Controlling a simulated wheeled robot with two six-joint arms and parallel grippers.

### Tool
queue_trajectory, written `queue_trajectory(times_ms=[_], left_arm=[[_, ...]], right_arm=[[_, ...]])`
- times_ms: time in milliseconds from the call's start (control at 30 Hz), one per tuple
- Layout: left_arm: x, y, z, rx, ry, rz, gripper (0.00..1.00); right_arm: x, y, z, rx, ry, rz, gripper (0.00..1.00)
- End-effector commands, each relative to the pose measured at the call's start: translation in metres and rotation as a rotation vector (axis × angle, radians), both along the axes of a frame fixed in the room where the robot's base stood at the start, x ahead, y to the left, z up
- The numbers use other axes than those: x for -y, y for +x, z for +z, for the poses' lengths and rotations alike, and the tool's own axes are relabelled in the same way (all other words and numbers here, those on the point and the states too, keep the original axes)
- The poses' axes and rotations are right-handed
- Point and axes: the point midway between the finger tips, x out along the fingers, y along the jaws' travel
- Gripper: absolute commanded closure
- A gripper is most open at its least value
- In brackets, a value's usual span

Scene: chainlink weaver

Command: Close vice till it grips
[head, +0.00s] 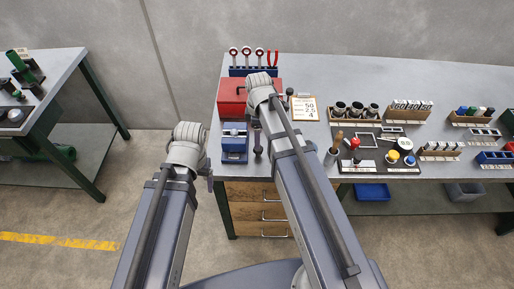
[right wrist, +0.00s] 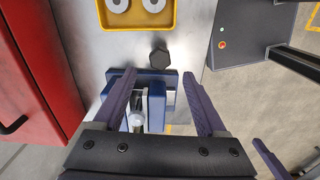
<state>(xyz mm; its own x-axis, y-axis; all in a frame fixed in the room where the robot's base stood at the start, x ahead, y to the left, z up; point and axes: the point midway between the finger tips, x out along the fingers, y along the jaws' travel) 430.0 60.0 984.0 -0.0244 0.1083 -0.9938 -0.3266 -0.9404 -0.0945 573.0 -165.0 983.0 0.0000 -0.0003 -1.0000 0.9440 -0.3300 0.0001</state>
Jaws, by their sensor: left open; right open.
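The blue vice (head: 235,150) stands on the front left of the workbench. In the right wrist view the vice (right wrist: 157,104) lies between the two purple fingers of my open right gripper (right wrist: 160,85). A gap shows left of its blue block, with a grey metal cylinder (right wrist: 136,121) in it. I cannot tell whether the fingers touch the vice or whether its jaws hold anything. A dark hexagonal knob (right wrist: 159,58) is beside the vice. My left gripper (head: 210,181) is open, left of the bench edge.
A red toolbox (head: 236,104) stands behind the vice; it also shows in the right wrist view (right wrist: 30,75). A yellow tray (right wrist: 138,22) is beyond the knob. Tool racks and a dark tool tray (head: 376,160) fill the bench to the right. Another bench (head: 60,68) stands left.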

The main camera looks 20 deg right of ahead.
Motion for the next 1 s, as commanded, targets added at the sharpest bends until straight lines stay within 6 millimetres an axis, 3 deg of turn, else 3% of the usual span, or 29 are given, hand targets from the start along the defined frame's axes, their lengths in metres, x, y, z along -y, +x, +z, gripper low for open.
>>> queue_trajectory(times_ms=[500, 900, 1000], left_arm=[[0.0, 0.0, -0.064, 0.0, 0.0, 0.001, 0.21], [0.0, 0.0, -0.068, 0.0, 0.0, 0.001, 0.21], [0.0, 0.0, -0.068, 0.0, 0.0, 0.001, 0.21]], right_arm=[[0.0, 0.0, -0.064, 0.0, 0.0, -0.001, 0.26], [0.0, 0.0, -0.068, 0.0, 0.0, -0.001, 0.26], [0.0, 0.0, -0.068, 0.0, 0.0, -0.001, 0.36]])
